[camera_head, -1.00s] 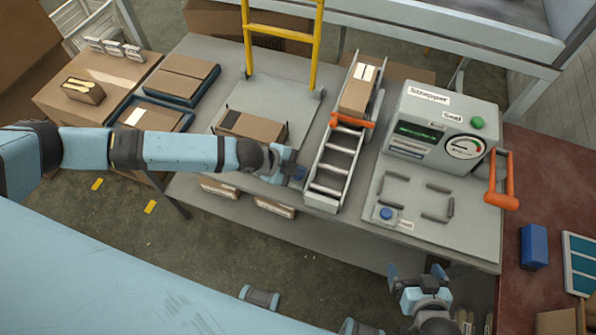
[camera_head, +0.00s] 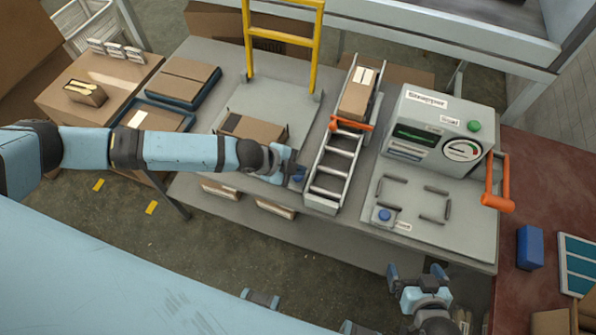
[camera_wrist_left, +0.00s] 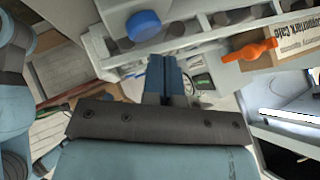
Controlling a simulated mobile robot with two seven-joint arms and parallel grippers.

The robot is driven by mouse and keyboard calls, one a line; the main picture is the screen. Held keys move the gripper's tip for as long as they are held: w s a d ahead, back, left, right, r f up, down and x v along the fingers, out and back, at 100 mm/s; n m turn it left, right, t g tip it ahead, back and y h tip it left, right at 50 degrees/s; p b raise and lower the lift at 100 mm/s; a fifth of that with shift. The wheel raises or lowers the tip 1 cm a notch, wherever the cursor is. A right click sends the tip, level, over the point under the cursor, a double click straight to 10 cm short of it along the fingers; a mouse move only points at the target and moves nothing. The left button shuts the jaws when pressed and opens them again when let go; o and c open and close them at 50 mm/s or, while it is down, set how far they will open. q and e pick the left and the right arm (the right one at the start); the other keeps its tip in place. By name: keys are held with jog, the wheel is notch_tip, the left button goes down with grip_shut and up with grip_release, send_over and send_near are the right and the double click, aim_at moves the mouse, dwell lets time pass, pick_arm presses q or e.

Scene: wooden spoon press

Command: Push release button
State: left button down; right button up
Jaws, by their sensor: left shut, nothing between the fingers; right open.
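A round blue button (camera_head: 299,174) sits on a small base at the left side of the roller chute (camera_head: 331,170). It shows large in the left wrist view (camera_wrist_left: 143,25). My left gripper (camera_head: 288,169) is shut and empty, close beside this button; I cannot tell if they touch. In the left wrist view its fingers (camera_wrist_left: 165,70) are together, below and right of the button. Another blue button (camera_head: 384,215) sits on the grey plate in front of the sealing machine. My right gripper (camera_head: 418,272) is open and empty in front of the table.
An orange bar (camera_head: 351,124) crosses the chute below a carton (camera_head: 358,95). A carton (camera_head: 250,130) lies left of the chute, by a yellow frame (camera_head: 283,35). The sealing machine (camera_head: 437,127) with an orange handle (camera_head: 497,200) stands right.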

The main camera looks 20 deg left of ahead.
aim_at(297, 177)
pick_arm(q)
jog(key=shift+r, duration=0.1)
notch_tip(297, 177, up, 5)
jog(key=p, duration=0.4)
jog(key=shift+p, duration=0.3)
dwell(0.7)
